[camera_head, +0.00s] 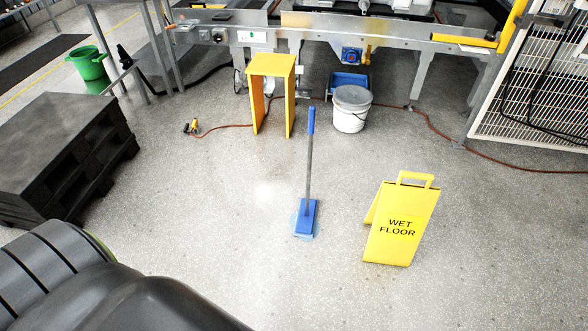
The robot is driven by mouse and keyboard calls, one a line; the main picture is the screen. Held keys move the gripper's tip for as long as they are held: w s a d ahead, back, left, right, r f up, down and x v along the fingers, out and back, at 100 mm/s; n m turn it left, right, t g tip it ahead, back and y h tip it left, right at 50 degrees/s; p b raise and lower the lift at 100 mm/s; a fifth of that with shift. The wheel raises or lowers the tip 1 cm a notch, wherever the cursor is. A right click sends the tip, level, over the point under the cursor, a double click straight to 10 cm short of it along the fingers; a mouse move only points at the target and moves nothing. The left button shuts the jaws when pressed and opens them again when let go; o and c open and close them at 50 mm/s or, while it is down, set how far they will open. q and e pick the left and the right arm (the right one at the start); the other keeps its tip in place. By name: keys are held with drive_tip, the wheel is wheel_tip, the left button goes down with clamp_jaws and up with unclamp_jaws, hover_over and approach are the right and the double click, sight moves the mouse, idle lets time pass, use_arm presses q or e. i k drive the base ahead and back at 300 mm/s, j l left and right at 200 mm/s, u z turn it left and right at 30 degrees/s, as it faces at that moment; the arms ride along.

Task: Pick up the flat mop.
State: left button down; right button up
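The flat mop (309,172) is in the middle of the head view, out on the grey speckled floor. It has a flat blue head on the floor, a grey pole and a blue grip at the top. The pole stands up from the head, close to upright. A light blue patch shows on the floor around the head's edges. Nothing hides the mop. Neither of my grippers is in view.
A yellow wet floor sign (401,226) stands right of the mop. Behind are a yellow step stand (273,67), a white bucket (351,110) and a conveyor frame. A hose crosses the floor there. Black pallets (68,150) lie left. Floor nearer me is clear.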

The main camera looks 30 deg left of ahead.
sight(304, 225)
drive_tip(key=u, duration=0.85)
